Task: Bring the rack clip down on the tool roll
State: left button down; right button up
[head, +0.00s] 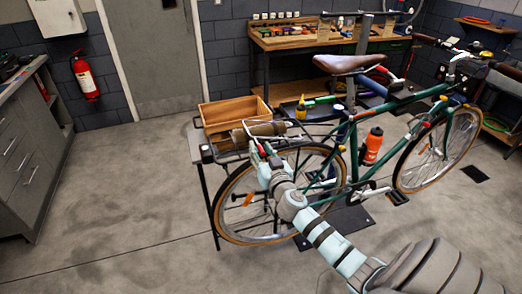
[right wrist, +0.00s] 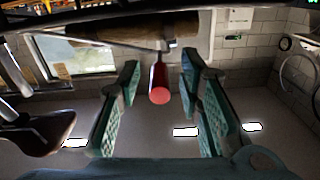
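The brown tool roll (head: 265,129) lies across the rear rack of the green bicycle (head: 347,135). In the right wrist view, the roll (right wrist: 150,33) stretches across the top. A red-ended bar, which looks like the rack clip's grip (right wrist: 159,84), points towards the camera below the roll. My right gripper (head: 264,158) is at the rear rack, just on the near side of the roll. Its fingers are open, one on each side of the red grip, with visible gaps. How far the clip is raised is hard to tell. My left gripper is not in view.
A wooden crate (head: 228,111) stands on a low table behind the rack. An orange bottle (head: 372,145) is on the bicycle frame. A workbench (head: 330,38) with tools is at the back. The floor (head: 120,215) at left is clear.

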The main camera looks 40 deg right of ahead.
grip_shut()
